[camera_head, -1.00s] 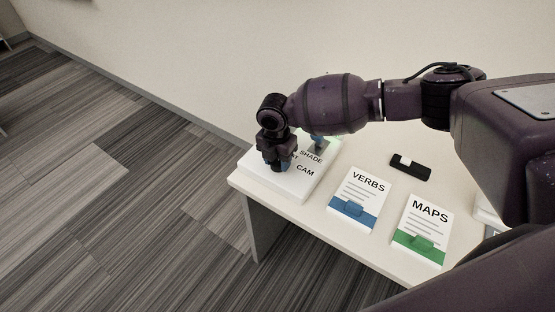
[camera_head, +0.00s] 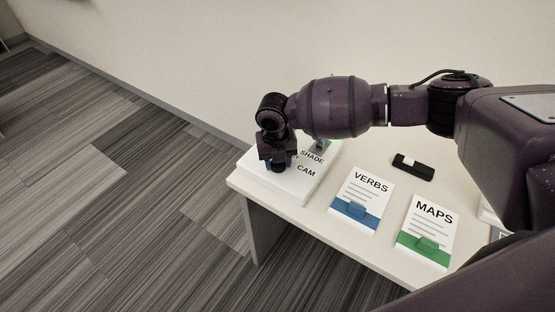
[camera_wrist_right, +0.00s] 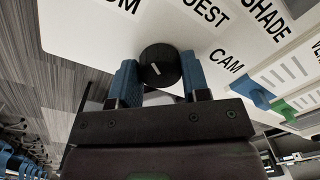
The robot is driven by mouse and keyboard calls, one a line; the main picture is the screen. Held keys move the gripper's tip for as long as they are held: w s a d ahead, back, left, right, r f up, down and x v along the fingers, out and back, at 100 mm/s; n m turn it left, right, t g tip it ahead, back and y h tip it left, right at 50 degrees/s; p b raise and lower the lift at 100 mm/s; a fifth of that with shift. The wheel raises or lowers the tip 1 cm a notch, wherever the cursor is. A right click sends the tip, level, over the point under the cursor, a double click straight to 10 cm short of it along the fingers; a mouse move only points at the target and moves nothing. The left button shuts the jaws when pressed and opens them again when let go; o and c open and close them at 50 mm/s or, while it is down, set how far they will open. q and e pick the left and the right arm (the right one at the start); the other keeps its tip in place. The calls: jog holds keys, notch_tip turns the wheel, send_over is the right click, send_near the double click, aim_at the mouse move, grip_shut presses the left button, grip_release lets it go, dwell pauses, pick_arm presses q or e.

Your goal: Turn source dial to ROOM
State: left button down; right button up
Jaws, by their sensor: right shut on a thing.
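The source dial (camera_wrist_right: 160,66) is a round black knob with a short white pointer mark, on a white panel (camera_wrist_right: 90,32). The right wrist view shows the panel's labels SHADE, CAM, one ending in UEST and one ending in OM, partly cut off. The pointer slants, and I cannot tell which label it marks. My right gripper (camera_wrist_right: 159,76) has its blue fingers on both sides of the dial and is shut on it. In the head view, my right gripper (camera_head: 280,165) is over the panel (camera_head: 289,194) and hides the dial. My left gripper is not in view.
The panel sits at the left end of a white table (camera_head: 302,217). A VERBS card (camera_head: 361,197) with a blue clip, a MAPS card (camera_head: 427,231) with a green clip and a black-and-white object (camera_head: 413,167) lie to its right. Carpet is clear at left.

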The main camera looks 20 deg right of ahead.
jog(key=shift+s+f, duration=0.1)
dwell(0.3)
jog(key=o, duration=0.9)
jog(key=shift+r, duration=0.65)
jog(key=r, duration=0.3)
jog(key=r+p, duration=0.1)
jog(key=r, duration=0.5)
jog(key=shift+a+r, duration=0.3)
